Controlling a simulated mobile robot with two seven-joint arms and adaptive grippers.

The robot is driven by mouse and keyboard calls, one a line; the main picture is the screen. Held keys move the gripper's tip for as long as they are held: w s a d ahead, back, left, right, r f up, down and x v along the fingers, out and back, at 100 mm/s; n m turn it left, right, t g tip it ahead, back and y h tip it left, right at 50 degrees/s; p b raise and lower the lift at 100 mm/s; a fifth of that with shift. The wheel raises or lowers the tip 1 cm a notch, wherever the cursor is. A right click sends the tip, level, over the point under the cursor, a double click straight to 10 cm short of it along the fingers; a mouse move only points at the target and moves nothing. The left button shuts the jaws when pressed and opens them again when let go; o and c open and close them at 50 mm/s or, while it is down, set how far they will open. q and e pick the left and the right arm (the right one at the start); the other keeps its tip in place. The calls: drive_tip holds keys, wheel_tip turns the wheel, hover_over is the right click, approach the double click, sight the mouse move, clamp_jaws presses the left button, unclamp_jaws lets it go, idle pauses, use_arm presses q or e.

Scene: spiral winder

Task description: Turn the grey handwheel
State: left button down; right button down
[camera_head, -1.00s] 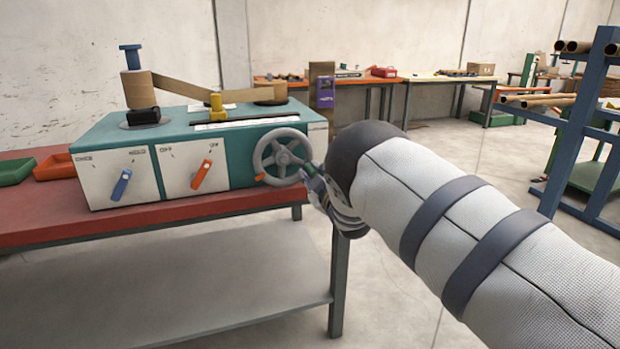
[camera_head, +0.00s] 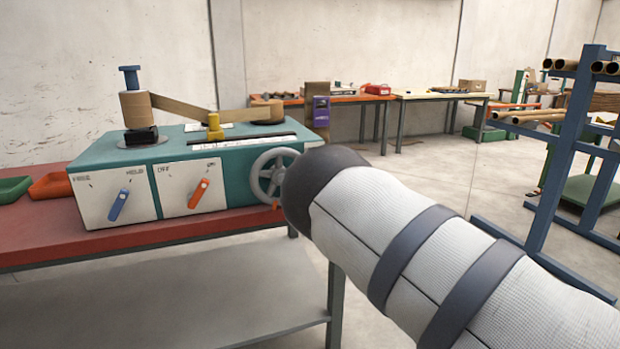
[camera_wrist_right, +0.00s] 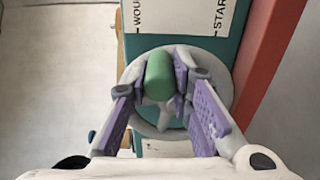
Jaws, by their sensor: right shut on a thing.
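The grey handwheel (camera_head: 277,176) is on the right end of the front face of the teal winder (camera_head: 236,177). Its right side is hidden behind my right arm in the head view. In the right wrist view, my right gripper (camera_wrist_right: 163,82) has its purple-padded fingers on both sides of the green handle (camera_wrist_right: 160,74) of the wheel and is shut on it. The pale wheel rim shows around and behind the fingers. My right gripper is hidden by its own arm in the head view. My left gripper is in neither view.
The winder stands on a red bench (camera_head: 150,232). Its front has a blue lever (camera_head: 118,205) and an orange lever (camera_head: 198,194). Green and orange trays (camera_head: 50,187) lie at the left. A blue rack (camera_head: 560,150) with tubes stands at the right. Open floor lies between.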

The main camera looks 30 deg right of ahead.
drive_tip(key=shift+r+n, duration=0.25)
drive_tip(key=shift+n, duration=0.05)
idle(0.4)
drive_tip(key=c, duration=1.4)
unclamp_jaws()
drive_tip(key=v, duration=1.2)
